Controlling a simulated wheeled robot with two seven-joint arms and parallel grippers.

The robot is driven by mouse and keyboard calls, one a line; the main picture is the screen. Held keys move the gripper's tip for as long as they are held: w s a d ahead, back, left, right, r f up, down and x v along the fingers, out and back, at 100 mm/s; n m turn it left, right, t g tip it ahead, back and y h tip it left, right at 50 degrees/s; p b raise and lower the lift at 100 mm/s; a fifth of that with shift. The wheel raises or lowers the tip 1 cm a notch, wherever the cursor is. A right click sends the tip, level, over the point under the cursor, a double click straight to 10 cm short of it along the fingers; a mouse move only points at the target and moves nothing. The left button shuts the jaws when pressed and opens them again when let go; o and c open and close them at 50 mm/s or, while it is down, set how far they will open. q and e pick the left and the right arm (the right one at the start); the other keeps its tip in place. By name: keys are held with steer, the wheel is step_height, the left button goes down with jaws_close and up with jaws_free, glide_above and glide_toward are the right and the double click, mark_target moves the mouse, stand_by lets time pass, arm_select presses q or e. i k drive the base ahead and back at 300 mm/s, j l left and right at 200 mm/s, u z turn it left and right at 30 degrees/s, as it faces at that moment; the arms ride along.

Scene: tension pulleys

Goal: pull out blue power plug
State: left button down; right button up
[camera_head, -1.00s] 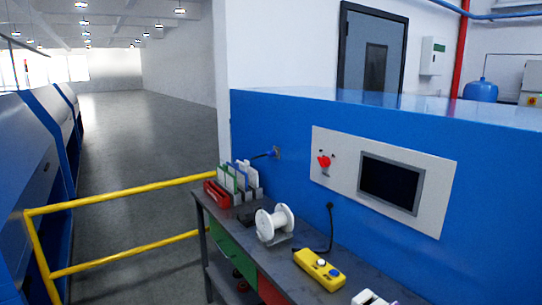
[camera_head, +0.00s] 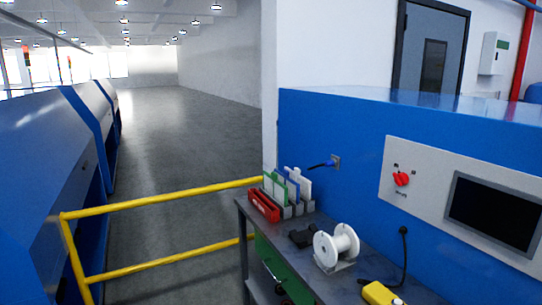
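The blue power plug (camera_head: 325,164) sits at a socket (camera_head: 335,161) in the blue machine wall, above the far end of the workbench. It seems to be plugged in, and a short dark cable trails from it to the left. Neither of my grippers shows in the head view, so nothing is seen touching the plug.
A workbench (camera_head: 299,242) below the plug carries a red holder (camera_head: 263,205), upright coloured boards (camera_head: 280,190), a white spool (camera_head: 336,245) and a yellow control box (camera_head: 380,294). A yellow railing (camera_head: 160,200) stands left of it. Open floor lies beyond.

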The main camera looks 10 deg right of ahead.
mark_target(331, 163)
steer(key=i+j+u, duration=0.25)
steer(key=i, duration=0.6)
steer(key=i+j+u, duration=0.1)
steer(key=i+u, duration=0.15)
steer(key=i, duration=0.55)
steer(key=i+j+z, duration=0.1)
steer(key=i+z, duration=0.4)
steer(key=i+j+z, duration=0.2)
steer(key=z, duration=0.25)
steer(key=i+j+z, duration=0.35)
steer(key=z, duration=0.15)
steer(key=i+j+z, duration=0.25)
steer(key=j+z, duration=0.2)
steer(key=i+j+z, duration=0.1)
steer(key=j+z, duration=0.85)
steer(key=j, duration=0.15)
steer(key=i, duration=0.05)
